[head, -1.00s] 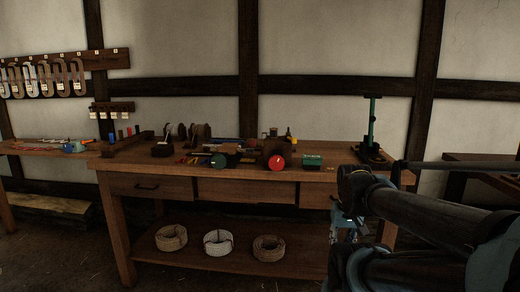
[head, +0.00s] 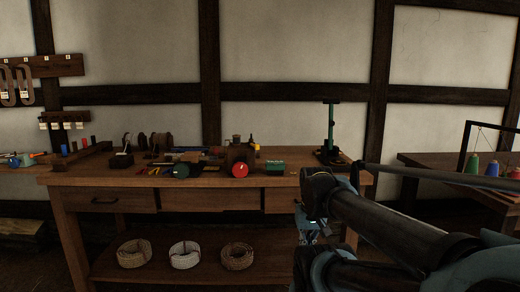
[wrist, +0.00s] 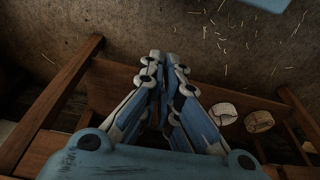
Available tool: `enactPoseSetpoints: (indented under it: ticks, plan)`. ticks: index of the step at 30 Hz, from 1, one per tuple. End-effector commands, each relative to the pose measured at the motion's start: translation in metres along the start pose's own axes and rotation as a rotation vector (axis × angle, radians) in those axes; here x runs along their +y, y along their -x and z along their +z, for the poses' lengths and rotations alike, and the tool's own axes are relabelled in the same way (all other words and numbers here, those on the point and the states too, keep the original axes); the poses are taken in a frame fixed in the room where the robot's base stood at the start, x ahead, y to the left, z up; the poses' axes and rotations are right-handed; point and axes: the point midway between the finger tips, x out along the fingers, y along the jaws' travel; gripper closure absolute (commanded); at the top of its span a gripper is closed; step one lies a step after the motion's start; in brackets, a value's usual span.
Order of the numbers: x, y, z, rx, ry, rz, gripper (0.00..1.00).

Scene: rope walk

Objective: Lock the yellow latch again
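A small yellow piece (head: 257,147) shows on the workbench top, just right of a dark wooden block with a red round knob (head: 240,170). It is too small to tell whether this is the latch, or whether it is locked. My gripper (wrist: 164,54) shows in the wrist view with its blue and white fingers drawn together at the tips and nothing between them. It points down toward the floor in front of the bench. In the head view it is mostly hidden under my arm, right of the bench's middle and away from the yellow piece.
The workbench (head: 130,183) has drawers and a lower shelf with three rope coils, one of them white (head: 184,254). A side table (head: 430,162) with spools stands at right.

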Motion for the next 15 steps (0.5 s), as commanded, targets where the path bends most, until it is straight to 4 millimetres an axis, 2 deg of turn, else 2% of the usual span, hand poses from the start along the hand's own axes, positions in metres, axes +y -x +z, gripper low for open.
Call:
enactPoseSetpoints:
  ticks: [5, 15]
  plan:
    - [-0.004, 0.022, -0.022, -0.022, -0.096, -0.035, 1.00]
    - [-0.020, 0.078, -0.083, -0.102, -0.386, -0.137, 1.00]
